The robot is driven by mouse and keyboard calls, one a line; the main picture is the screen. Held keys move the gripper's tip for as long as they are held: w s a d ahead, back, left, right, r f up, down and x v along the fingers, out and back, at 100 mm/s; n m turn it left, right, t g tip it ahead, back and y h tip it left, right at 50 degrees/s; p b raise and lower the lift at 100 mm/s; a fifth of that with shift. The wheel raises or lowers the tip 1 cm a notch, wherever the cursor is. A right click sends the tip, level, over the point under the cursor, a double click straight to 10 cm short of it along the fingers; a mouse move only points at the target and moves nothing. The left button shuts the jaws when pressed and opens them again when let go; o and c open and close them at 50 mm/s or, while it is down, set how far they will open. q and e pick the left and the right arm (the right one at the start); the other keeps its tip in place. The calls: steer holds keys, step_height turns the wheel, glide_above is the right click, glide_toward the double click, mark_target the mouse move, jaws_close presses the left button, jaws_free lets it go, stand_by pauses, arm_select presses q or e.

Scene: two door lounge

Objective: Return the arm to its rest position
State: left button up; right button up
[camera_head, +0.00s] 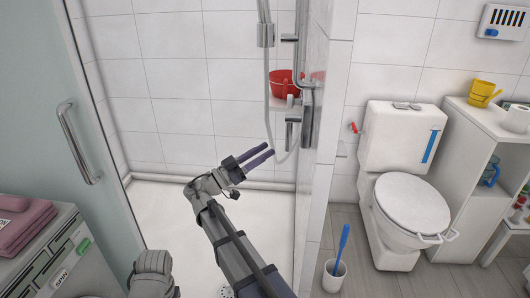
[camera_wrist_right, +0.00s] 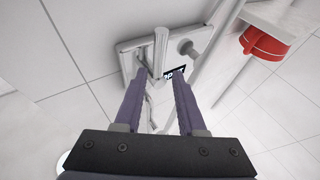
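My right arm reaches forward from the bottom of the head view into the shower area. My right gripper (camera_head: 270,154) is open and empty, with its two dark purple fingers apart and pointing right toward the shower fittings. In the right wrist view, the open fingers (camera_wrist_right: 157,85) frame a metal shower mixer (camera_wrist_right: 160,50) on the wall beyond them. I cannot tell the exact gap to it. A grey part of my left arm shows at the bottom of the head view; its gripper's fingers are not visible.
A tiled partition (camera_head: 323,130) stands right of my right arm. A glass door with a handle (camera_head: 78,143) is at left, beside a washing machine (camera_head: 50,255) with pink towels (camera_head: 22,225). A toilet (camera_head: 405,190) and brush (camera_head: 335,270) stand right.

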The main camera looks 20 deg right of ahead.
steer(key=s+a+f+n+y, duration=0.3)
steer(key=f+n+y, duration=0.1)
steer(key=f, duration=0.3)
steer(key=s+a+f+n+y, duration=0.2)
steer(key=s+f+n+y, duration=0.15)
steer(key=f, duration=0.35)
steer(key=s+a+f+n+y, duration=0.3)
steer(key=f+n+y, duration=0.15)
steer(key=f, duration=0.25)
steer(key=s+a+f+n+g+y, duration=0.1)
steer(key=s+a+f+n+y, duration=0.4)
steer(key=a, duration=0.3)
steer(key=s+a+f+n+y, duration=0.4)
steer(key=s+a, duration=0.2)
steer(key=a, duration=0.2)
step_height(320, 180, up, 28)
steer(key=p, duration=2.7)
steer(key=shift+a+f+n, duration=0.25)
steer(key=shift+a+n, duration=0.05)
steer(key=shift+a, duration=0.1)
steer(key=shift+s, duration=0.1)
